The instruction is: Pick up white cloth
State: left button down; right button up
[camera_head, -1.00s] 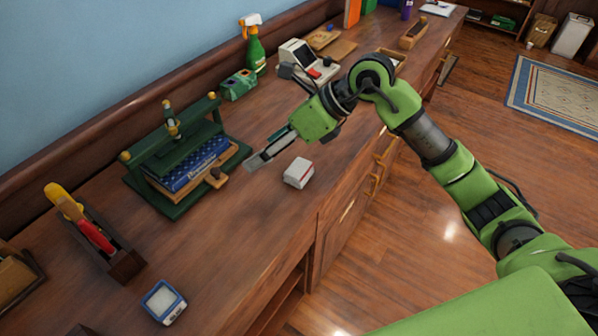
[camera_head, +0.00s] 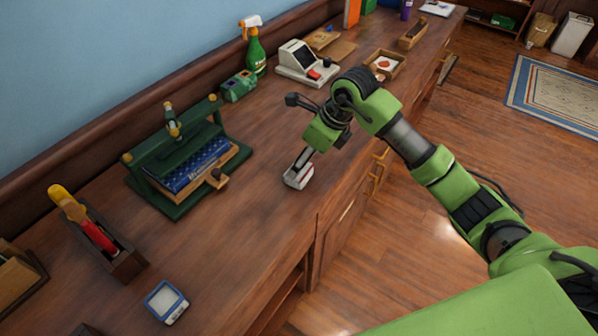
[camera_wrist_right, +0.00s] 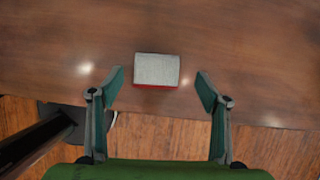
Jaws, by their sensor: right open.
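The white cloth (camera_head: 296,183) looks like a small folded white block with a red lower edge. It lies on the wooden counter (camera_head: 232,240) near its front edge. In the right wrist view the cloth (camera_wrist_right: 158,68) shows a pale woven top and a red side. My right gripper (camera_head: 299,168) is above the cloth and partly hides it in the head view. In the right wrist view my right gripper (camera_wrist_right: 160,80) is open, with one finger on each side of the cloth and a gap on both sides. My left gripper is not in view.
A green press (camera_head: 183,165) stands left of the cloth. A spray bottle (camera_head: 254,48), a card machine (camera_head: 303,60) and a wooden tray (camera_head: 386,64) are farther back. A small white-and-blue box (camera_head: 166,302) lies at the front left. The counter around the cloth is clear.

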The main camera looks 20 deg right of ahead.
jog(key=x, duration=0.2)
jog(key=p+x, duration=0.1)
jog(key=shift+s+a+f, duration=0.15)
jog(key=shift+s+f, duration=0.05)
jog(key=shift+f, duration=0.25)
jog(key=shift+w+a+f, duration=0.1)
jog(key=shift+w+f, duration=0.05)
jog(key=shift+f, duration=0.3)
jog(key=c, duration=1.1)
jog(key=shift+r, duration=0.1)
jog(key=shift+c, duration=0.2)
